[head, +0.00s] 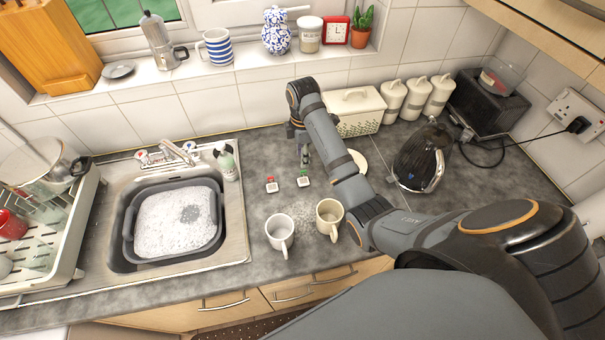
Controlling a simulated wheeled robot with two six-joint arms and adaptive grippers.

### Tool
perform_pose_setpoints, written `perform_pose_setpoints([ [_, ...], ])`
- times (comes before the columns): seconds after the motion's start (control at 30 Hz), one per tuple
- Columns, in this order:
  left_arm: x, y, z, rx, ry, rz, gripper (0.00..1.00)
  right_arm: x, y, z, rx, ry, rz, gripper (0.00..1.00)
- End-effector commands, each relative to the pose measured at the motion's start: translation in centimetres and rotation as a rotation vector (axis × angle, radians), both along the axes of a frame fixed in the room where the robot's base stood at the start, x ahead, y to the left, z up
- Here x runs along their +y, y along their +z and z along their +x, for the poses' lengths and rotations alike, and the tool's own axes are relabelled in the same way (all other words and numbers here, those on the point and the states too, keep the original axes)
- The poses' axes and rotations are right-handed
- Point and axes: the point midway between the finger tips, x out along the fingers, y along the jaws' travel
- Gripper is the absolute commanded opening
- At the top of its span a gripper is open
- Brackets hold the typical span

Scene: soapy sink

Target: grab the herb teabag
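Two small teabags lie on the grey worktop, one with a red tag (271,185) and one with a green tag (304,179). I take the green-tagged one for the herb teabag, but no label can be read. My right gripper (304,160) points down just behind the green-tagged teabag in the picture. Its fingers are small and partly hidden by my arm, so I cannot tell whether they are open or touching the teabag. My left gripper is not in view.
A white mug (280,231) and a cream mug (329,218) stand in front of the teabags. A sink (238,225) with a soapy basin is left, with a soap bottle (229,163) beside it. A kettle (421,160) stands right. A bread bin and canisters (414,99) line the wall.

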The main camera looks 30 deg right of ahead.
Motion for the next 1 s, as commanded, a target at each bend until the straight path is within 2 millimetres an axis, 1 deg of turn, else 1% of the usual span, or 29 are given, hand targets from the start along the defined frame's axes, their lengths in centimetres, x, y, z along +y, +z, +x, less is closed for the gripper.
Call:
perform_pose_setpoints([
  [0.03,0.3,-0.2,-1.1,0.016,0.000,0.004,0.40,0.0,-1.2,-0.1,0.005,0.000,0.000,0.36],
  [0.07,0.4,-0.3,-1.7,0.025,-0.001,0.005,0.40,0.0,-1.7,-0.1,0.005,0.000,0.000,0.36],
  [0.1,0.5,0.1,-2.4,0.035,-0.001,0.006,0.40,0.0,-2.1,-0.1,0.005,0.000,0.000,0.36],
  [0.2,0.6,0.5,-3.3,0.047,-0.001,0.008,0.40,0.0,-3.5,0.0,0.004,0.000,0.000,0.36],
  [0.27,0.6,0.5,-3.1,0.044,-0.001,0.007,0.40,0.0,-4.0,0.0,0.003,0.000,0.001,0.36],
  [0.37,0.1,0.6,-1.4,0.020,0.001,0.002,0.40,0.0,-4.2,0.0,0.001,0.000,0.000,0.36],
  [0.43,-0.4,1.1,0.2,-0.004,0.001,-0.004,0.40,-0.1,-4.5,0.0,0.003,0.000,0.001,0.36],
  [0.5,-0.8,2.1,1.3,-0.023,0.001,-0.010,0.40,-0.1,-5.2,0.1,0.006,-0.001,0.001,0.36],
  [0.53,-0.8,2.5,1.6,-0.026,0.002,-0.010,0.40,-0.1,-5.7,0.2,0.006,-0.001,0.001,0.36],
  [0.6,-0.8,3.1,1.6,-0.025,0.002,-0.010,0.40,-0.2,-6.9,0.3,0.005,-0.001,0.000,0.36],
  [0.63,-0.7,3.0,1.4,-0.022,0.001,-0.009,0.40,-0.2,-7.6,0.4,0.005,-0.001,0.000,0.36],
  [0.73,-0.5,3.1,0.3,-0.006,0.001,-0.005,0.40,-0.2,-8.9,0.4,0.003,0.000,-0.001,0.36],
  [0.87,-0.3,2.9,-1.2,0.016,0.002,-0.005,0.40,-0.3,-9.5,0.4,0.000,0.000,-0.001,0.36],
  [0.97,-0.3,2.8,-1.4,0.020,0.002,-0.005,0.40,-0.2,-9.5,0.4,0.000,0.000,-0.001,0.36],
  [1.0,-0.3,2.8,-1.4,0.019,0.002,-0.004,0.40,-0.2,-9.4,0.4,0.000,0.000,-0.001,0.34],
])
